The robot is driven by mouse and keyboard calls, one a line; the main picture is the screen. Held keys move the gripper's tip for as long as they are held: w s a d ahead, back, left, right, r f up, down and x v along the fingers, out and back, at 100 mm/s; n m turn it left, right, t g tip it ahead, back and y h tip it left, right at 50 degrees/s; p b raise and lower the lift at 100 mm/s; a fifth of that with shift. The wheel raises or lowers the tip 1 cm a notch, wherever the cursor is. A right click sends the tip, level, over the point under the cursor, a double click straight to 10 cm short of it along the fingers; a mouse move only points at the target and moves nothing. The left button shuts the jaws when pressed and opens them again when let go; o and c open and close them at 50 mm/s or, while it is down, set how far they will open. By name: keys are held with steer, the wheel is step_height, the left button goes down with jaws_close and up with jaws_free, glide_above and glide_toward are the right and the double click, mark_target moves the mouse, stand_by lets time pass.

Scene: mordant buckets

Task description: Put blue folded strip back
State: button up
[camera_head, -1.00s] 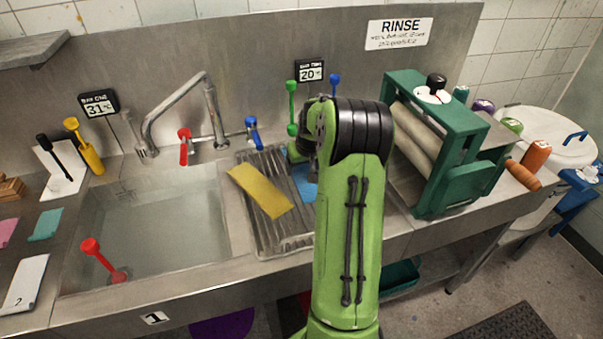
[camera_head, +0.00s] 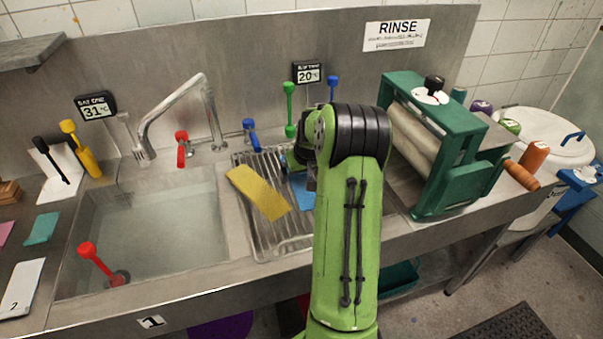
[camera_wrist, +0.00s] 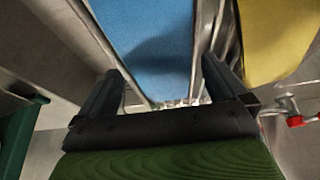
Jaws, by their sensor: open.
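The blue folded strip (camera_head: 301,190) lies on the ribbed drainboard right of the sink, partly hidden by my arm in the head view. In the wrist view the blue strip (camera_wrist: 150,45) fills the top middle, with a dark shadow on it. My gripper (camera_wrist: 162,68) is open, its two fingers apart on either side of the strip's near end in the picture. Nothing is visibly held. Whether the fingers touch the strip I cannot tell. In the head view the gripper is mostly hidden behind my green arm.
A yellow strip (camera_head: 258,192) lies on the drainboard (camera_head: 262,240) left of the blue one. The water-filled sink (camera_head: 150,240) with a red plunger-like tool (camera_head: 95,258) is further left. A green roller wringer (camera_head: 445,150) stands close on the right. Taps stand behind.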

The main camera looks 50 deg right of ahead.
steer(key=p+v, duration=0.2)
steer(key=v, duration=1)
steer(key=a+r+n, duration=0.2)
steer(key=a+r, duration=0.2)
steer(key=a, duration=0.6)
steer(key=s+a+r+n, duration=0.1)
steer(key=s+a+r, duration=0.1)
steer(key=a, duration=0.4)
steer(key=s+a+r, duration=0.2)
steer(key=s+a, duration=0.1)
steer(key=a, duration=0.3)
steer(key=s+a+f+n+t+y, duration=0.1)
steer(key=s+a+n+y, duration=0.1)
steer(key=s+a, duration=0.8)
steer(key=s, duration=0.3)
steer(key=shift+f+n+t, duration=0.2)
steer(key=shift+n+t, duration=0.1)
steer(key=shift+n, duration=0.1)
